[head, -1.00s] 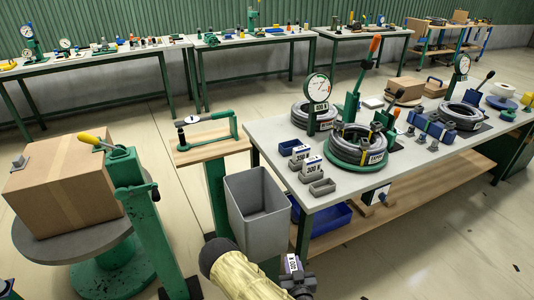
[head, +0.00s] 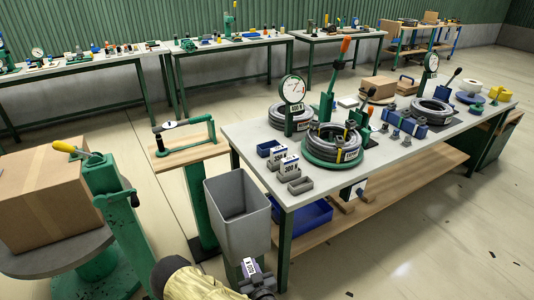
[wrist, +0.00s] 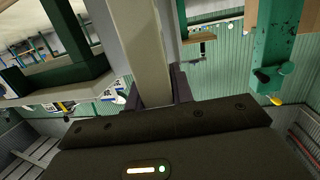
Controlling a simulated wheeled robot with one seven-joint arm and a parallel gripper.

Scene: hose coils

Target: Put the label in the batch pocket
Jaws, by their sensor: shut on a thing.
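My gripper (head: 258,284) is low in front of the table, beside the grey bin, and shut on a small white label (head: 250,267) with dark print. In the wrist view, the label (wrist: 140,50) shows as a pale strip between the two dark fingers. I cannot tell which is the batch pocket.
A grey bin (head: 238,222) stands against the table's (head: 400,150) left end. A hose coil (head: 331,146) on a green base and a dial gauge (head: 292,90) stand behind the pockets. A carton (head: 38,195) on a round stand is at left. Open floor lies at front right.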

